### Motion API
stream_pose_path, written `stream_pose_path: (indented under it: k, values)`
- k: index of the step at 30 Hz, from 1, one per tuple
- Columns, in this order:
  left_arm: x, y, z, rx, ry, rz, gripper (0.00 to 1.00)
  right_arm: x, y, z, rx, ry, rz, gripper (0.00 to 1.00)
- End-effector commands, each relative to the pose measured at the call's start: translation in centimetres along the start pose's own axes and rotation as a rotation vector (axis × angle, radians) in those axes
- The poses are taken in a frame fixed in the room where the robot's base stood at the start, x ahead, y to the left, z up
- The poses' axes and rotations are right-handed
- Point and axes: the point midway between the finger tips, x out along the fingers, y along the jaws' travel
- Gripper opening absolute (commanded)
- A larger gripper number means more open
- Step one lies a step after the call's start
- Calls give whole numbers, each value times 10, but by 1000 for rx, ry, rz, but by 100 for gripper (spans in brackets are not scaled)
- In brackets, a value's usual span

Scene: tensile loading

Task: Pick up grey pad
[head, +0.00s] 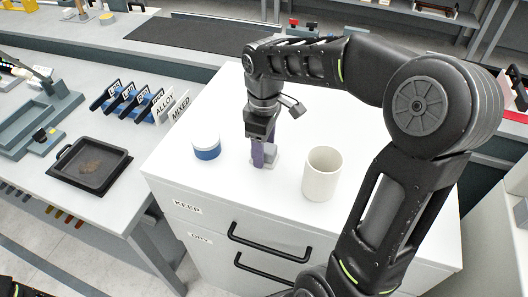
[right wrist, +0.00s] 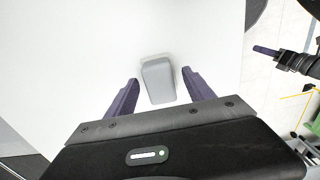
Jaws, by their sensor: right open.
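The grey pad (head: 267,158) is a small light-grey block on the white cabinet top. In the head view it is partly hidden behind the purple fingers of my right gripper (head: 262,158). In the right wrist view the pad (right wrist: 158,79) lies between the two open fingers of my right gripper (right wrist: 160,92), with a gap on either side. The fingers point down toward the white surface and the pad looks untouched. My left gripper does not show clearly; only a dark bit of my body is at the lower left corner of the head view.
A blue-and-white round jar (head: 206,147) stands left of the pad, and a white cup (head: 322,173) stands to the right. The white cabinet (head: 190,185) has labelled drawers with black handles. A black tray (head: 70,172) and upright label cards (head: 130,103) are on the bench at left.

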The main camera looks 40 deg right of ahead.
Motion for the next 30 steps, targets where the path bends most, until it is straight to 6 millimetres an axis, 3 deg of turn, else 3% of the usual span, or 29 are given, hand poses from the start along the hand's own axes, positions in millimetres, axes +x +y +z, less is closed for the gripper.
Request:
stream_pose_path:
  k: [9, 30]
  values:
    - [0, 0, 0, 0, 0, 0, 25, 0, 0, 0, 0, 0, 0, 61]
    - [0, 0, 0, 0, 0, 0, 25, 0, 0, 0, -1, 0, 0, 4]
